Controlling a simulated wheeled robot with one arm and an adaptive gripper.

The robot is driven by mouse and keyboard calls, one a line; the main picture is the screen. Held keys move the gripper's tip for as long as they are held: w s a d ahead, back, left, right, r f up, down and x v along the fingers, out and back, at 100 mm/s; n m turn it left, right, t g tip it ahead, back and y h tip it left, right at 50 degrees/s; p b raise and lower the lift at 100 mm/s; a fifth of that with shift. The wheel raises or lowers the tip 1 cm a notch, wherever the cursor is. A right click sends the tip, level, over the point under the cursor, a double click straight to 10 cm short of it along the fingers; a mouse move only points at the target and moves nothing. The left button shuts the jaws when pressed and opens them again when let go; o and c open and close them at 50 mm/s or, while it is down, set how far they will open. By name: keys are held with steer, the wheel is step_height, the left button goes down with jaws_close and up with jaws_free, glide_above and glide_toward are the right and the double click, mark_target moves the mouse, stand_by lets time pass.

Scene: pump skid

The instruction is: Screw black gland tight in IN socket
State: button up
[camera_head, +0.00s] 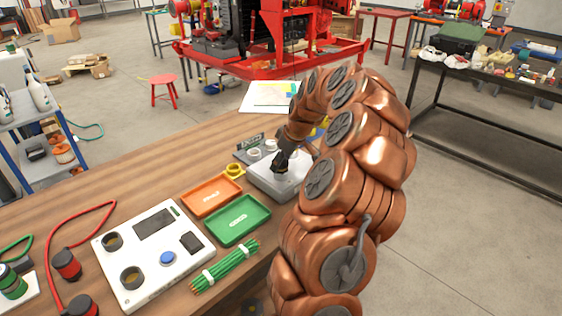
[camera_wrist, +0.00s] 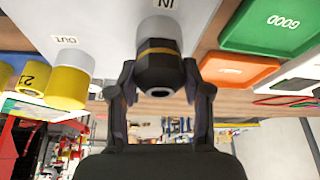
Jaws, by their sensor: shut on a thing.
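My gripper (camera_wrist: 159,82) is shut on the black gland (camera_wrist: 160,72), with one finger on each side of it. The gland is dark and faceted, with a small hole in its end and a yellow-orange band where it meets the grey IN socket (camera_wrist: 160,27). Gland and socket look in line; how deep the thread sits cannot be told. The IN label is on the pale box face. In the head view my gripper (camera_head: 282,163) is over the grey box (camera_head: 264,182); the gland is too small to make out there.
The OUT socket (camera_wrist: 70,60) with a yellow gland (camera_wrist: 67,91) is beside my gripper. A green GOOD tray (camera_head: 238,220) and an orange tray (camera_head: 211,196) lie left of the box. Green rods (camera_head: 226,268) and a white test panel (camera_head: 152,257) are on the wooden bench.

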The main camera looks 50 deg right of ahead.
steer(key=shift+c, duration=0.8)
steer(key=shift+f+m+h+b, duration=0.15)
steer(key=shift+m+h+b, duration=0.55)
steer(key=shift+m+b, duration=1)
steer(key=shift+m, duration=0.6)
steer(key=shift+h, duration=0.3)
steer(key=m+h+b, duration=0.1)
steer(key=m+b, duration=0.1)
steer(key=m, duration=0.1)
steer(key=shift+m+g, duration=0.3)
steer(key=shift+m+h, duration=0.3)
steer(key=shift+m, duration=0.2)
